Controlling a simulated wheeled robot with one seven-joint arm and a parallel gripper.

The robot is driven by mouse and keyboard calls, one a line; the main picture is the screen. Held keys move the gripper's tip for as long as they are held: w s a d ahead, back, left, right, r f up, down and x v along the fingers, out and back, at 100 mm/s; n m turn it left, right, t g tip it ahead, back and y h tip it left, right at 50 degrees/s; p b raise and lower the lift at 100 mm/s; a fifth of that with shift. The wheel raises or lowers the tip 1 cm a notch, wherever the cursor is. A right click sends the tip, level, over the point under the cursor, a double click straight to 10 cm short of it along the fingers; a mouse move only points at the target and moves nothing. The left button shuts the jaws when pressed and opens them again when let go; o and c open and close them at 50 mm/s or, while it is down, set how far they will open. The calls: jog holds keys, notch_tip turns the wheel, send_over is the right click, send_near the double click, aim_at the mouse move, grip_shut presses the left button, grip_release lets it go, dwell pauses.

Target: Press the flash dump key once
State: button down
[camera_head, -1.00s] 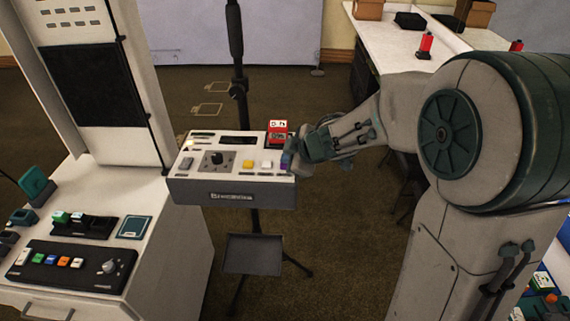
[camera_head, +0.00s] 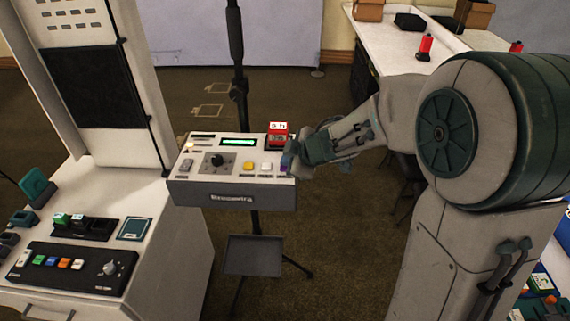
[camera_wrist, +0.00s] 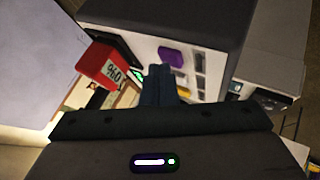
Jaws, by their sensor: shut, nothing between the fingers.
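A control box (camera_head: 232,199) on a stand has a dial, a white key (camera_head: 265,166), a yellow key (camera_head: 248,166), a grey key (camera_head: 187,165) and a purple key (camera_head: 283,168). Its labels are too small to read, so I cannot tell which is the flash dump key. A display (camera_head: 238,142) on it is lit green. My gripper (camera_head: 289,157) is at the box's right end by the purple key. In the wrist view my shut, empty fingers (camera_wrist: 158,72) point close beside the purple key (camera_wrist: 171,56); I cannot tell whether they touch it.
A red block with a white top (camera_head: 277,134) stands at the box's back right, close to my gripper. A console with coloured keys (camera_head: 65,263) is at the left. A white table (camera_head: 395,45) stands behind. Open floor lies around the stand.

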jog(key=shift+r+p, duration=0.55)
jog(key=shift+r, duration=0.1)
notch_tip(320, 180, up, 5)
jog(key=p, duration=0.6)
jog(key=shift+d, duration=0.1)
dwell(0.5)
